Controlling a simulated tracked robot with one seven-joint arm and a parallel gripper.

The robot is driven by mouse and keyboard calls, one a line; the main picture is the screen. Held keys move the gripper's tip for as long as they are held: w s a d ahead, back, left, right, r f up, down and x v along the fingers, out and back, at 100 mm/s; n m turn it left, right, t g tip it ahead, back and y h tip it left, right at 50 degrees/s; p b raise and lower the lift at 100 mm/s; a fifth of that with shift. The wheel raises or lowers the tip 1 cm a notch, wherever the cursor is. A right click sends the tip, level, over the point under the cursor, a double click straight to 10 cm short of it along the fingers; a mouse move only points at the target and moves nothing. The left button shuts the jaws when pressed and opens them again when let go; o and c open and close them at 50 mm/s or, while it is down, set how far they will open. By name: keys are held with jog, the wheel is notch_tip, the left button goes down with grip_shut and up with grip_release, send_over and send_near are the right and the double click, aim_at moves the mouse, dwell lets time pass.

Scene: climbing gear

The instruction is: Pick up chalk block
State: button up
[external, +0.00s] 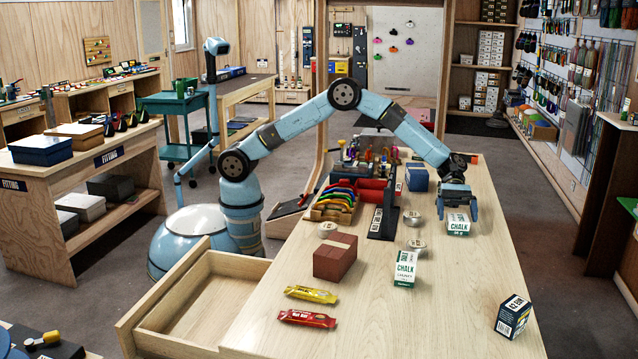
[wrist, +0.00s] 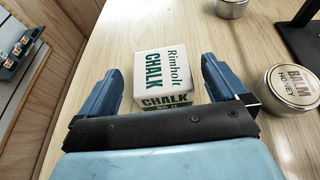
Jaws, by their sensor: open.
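The chalk block (external: 458,225) is a small white box with green lettering, resting on the wooden counter toward its right side. It also shows in the wrist view (wrist: 164,76), where "Rimholt CHALK" can be read on it. My gripper (external: 457,207) is at the box, and in the wrist view my gripper (wrist: 160,80) has its two blue fingers apart, one on each side of the box. The fingers look clear of the box sides. A taller white chalk carton (external: 405,269) stands nearer the camera on the counter.
Round balm tins (external: 411,218) stand left of the box; one is close on the right in the wrist view (wrist: 290,88). A brown-red block (external: 336,257), two wrapped bars (external: 307,318) and a dark box (external: 512,316) lie nearer. An open drawer (external: 190,300) juts out left. The counter's right side is mostly clear.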

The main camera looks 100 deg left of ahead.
jog(key=shift+c, duration=0.3)
jog(key=c, duration=1)
jog(key=shift+r, duration=0.1)
jog(key=shift+r, duration=0.1)
